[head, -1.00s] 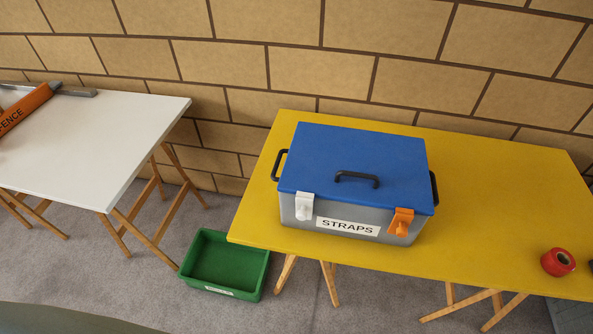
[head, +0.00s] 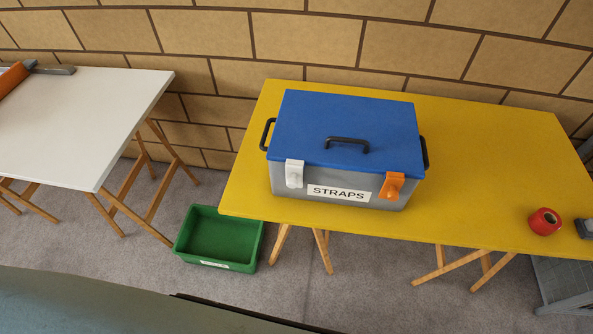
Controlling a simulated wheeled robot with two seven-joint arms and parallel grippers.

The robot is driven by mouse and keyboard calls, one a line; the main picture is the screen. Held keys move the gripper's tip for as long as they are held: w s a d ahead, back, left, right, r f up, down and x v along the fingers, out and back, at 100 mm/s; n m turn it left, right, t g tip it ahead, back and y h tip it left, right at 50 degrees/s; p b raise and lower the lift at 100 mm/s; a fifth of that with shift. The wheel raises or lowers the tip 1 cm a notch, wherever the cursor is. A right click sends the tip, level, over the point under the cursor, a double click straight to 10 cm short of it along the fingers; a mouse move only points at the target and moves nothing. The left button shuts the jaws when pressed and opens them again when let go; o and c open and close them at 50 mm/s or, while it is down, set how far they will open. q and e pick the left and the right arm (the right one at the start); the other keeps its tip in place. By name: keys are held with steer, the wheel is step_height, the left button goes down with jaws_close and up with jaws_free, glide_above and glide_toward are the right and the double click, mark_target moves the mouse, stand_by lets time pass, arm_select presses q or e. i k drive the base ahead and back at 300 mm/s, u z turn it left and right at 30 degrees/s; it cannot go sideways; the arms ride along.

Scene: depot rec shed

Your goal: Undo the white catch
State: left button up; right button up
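The white catch (head: 294,174) is on the front left of a grey box (head: 393,203) with a blue lid (head: 345,125). It spans from the lid edge down onto the box front and looks closed. An orange catch (head: 391,186) sits on the front right of the same box. A label reading STRAPS (head: 338,193) is between the two catches. The lid is down, with a black handle (head: 347,143) on top. The box stands on a yellow table (head: 480,170). Neither of my grippers is in view.
A red roll (head: 544,221) and a dark grey object (head: 584,228) lie at the table's right. A green bin (head: 218,238) is on the floor left of the table. A white table (head: 90,115) stands further left, with an orange object (head: 12,78). A grey crate (head: 563,284) is at lower right.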

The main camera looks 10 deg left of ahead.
mark_target(294, 168)
steer(key=u, duration=2.85)
steer(key=k, duration=0.85)
steer(key=z, duration=1.5)
